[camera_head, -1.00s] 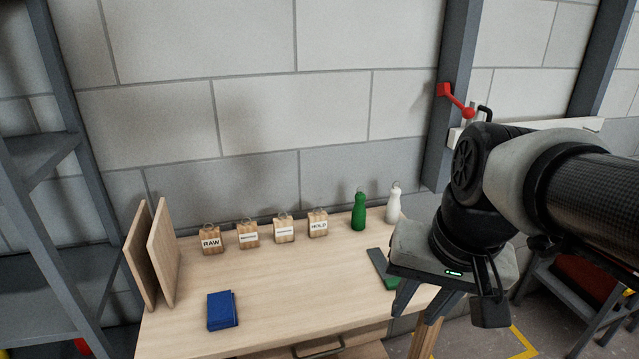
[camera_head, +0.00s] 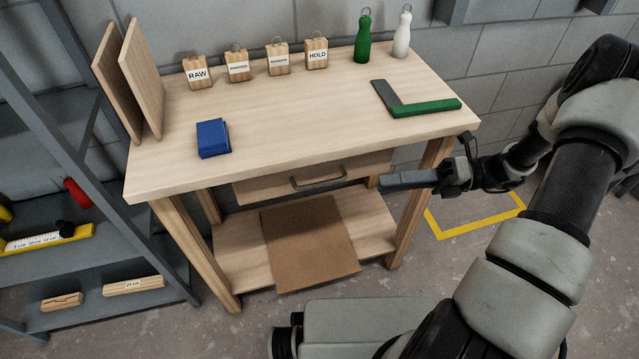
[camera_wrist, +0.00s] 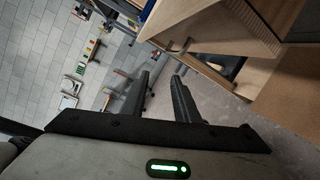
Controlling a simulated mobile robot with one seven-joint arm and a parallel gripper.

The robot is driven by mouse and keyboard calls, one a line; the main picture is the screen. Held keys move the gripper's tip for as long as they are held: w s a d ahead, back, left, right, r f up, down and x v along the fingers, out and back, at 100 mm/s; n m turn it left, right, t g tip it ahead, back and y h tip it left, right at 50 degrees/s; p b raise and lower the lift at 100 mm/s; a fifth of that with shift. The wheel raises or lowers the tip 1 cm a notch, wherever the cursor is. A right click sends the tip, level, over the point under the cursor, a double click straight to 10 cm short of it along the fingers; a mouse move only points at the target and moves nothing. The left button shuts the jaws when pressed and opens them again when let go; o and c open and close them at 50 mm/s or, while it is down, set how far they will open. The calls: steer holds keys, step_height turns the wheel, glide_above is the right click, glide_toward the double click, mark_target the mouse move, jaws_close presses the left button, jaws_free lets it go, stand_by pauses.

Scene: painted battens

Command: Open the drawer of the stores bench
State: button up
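The stores bench (camera_head: 280,120) is pale wood, with its drawer (camera_head: 262,186) under the top. The drawer front looks flush or nearly so; I cannot tell exactly. A grey bar handle (camera_head: 318,182) is on the drawer front. My gripper (camera_head: 384,181) is to the right of the handle, apart from it, near the bench's right front leg. In the wrist view my gripper (camera_wrist: 163,76) shows two dark fingers apart with nothing between them. Bench wood (camera_wrist: 225,25) fills the upper right there, seen sideways.
A brown sheet (camera_head: 308,243) lies on the lower shelf. Grey shelving (camera_head: 110,225) stands left.

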mark_target(320, 184)
step_height(320, 184, down, 5)
steer(key=d+m+t+y, duration=0.2)
steer(key=m+t, duration=0.1)
steer(key=m, duration=0.1)
steer(key=shift+m, duration=0.3)
steer(key=w+a+b, duration=0.1)
steer(key=a, duration=0.5)
steer(key=a+r+b, duration=0.1)
steer(key=a, duration=0.4)
steer(key=w+a+b, duration=0.1)
steer(key=a, duration=0.5)
steer(key=shift+w+a+r, duration=0.3)
steer(key=shift+w+a, duration=0.05)
jaws_close()
